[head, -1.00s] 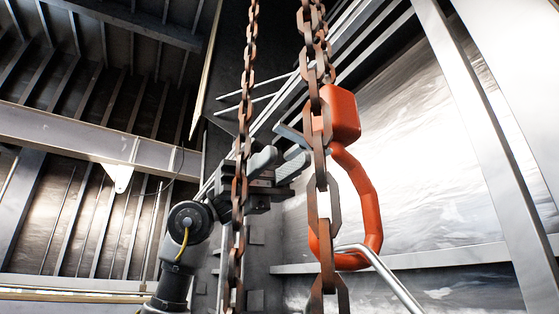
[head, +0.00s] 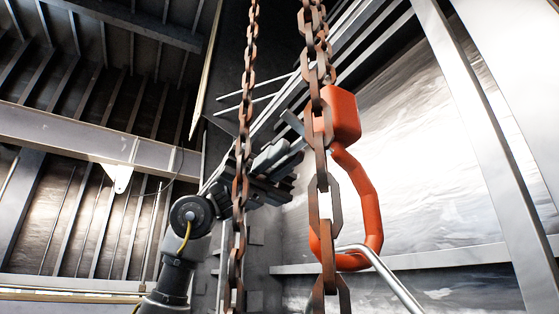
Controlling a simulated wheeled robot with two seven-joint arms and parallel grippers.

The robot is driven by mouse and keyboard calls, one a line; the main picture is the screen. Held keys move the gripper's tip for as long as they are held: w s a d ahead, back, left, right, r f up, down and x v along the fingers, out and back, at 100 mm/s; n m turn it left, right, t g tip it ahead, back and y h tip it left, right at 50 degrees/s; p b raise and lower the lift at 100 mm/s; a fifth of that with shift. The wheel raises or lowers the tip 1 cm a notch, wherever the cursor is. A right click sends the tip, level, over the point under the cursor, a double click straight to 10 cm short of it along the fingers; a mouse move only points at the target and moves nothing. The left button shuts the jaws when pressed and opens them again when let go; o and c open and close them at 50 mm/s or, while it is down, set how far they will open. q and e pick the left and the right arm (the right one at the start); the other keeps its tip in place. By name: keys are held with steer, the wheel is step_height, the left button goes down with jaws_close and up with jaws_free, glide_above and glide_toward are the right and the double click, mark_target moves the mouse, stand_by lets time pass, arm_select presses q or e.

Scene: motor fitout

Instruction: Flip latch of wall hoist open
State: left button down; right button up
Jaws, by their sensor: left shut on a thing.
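The hoist's orange hook (head: 371,205) hangs at centre right under an orange block (head: 341,115), partly behind a rusty chain. My left gripper (head: 290,157) reaches in from the left behind the thinner chain, left of the hook and just below the bar. Its grey fingers are shut on the latch, though the contact itself is hard to see. My right gripper is not in view.
A thin rusty chain (head: 241,150) hangs in front of my left wrist. A thicker chain (head: 322,160) hangs before the hook. A bent silver rod (head: 385,272) passes by the hook's bottom. Steel beams and a wall stand behind.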

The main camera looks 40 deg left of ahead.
arm_select(q)
steer(key=shift+r+n, duration=0.15)
steer(key=shift+n, duration=0.25)
steer(key=c, duration=1.5)
jaws_free()
steer(key=shift+w, duration=0.1)
steer(key=v, duration=1)
steer(key=shift+a, duration=0.35)
steer(key=shift+w, duration=0.1)
